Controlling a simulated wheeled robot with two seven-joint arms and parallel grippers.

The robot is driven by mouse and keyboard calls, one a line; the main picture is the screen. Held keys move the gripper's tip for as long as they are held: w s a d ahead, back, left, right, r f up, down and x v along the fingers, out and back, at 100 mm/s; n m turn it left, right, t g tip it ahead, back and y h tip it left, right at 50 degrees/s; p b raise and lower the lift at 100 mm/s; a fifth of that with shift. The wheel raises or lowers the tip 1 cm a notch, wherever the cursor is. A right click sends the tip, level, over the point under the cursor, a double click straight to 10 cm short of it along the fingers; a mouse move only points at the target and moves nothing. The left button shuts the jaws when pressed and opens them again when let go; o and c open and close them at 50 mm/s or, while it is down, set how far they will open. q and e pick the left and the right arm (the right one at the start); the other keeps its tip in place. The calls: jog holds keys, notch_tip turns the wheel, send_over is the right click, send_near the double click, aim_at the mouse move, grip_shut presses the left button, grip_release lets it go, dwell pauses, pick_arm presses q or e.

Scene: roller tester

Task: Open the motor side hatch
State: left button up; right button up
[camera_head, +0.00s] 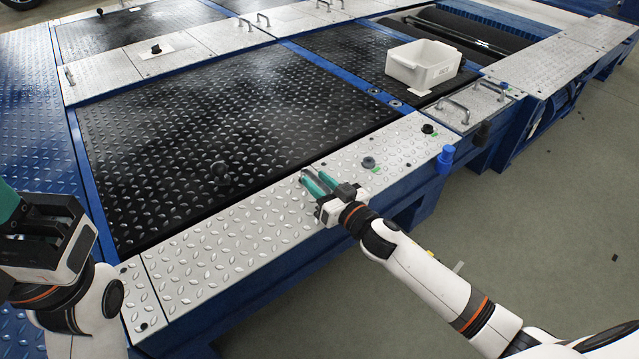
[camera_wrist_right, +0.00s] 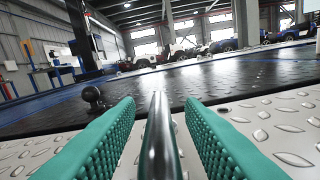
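A silver tread-plate panel (camera_head: 225,248), which looks like the hatch, lies flat along the near edge of the blue-framed tester. My right gripper (camera_head: 311,180) is low over its right end. In the right wrist view a shiny metal handle bar (camera_wrist_right: 159,140) stands between the two green ribbed fingers (camera_wrist_right: 157,128), with a gap on both sides. The fingers are open and do not appear to touch it. In the head view the gripper mostly hides this handle. My left gripper (camera_head: 22,215) is at the left edge, partly cut off; its opening does not show.
A black ball knob (camera_head: 220,172) stands on the black tread plate (camera_head: 250,120); it also shows in the wrist view (camera_wrist_right: 94,97). A white bin (camera_head: 423,66) sits farther back. Handled silver plates (camera_head: 468,104) and a blue post (camera_head: 446,158) are to the right.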

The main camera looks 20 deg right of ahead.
jog(key=shift+c, duration=0.5)
grip_shut()
jog(key=shift+r, duration=0.15)
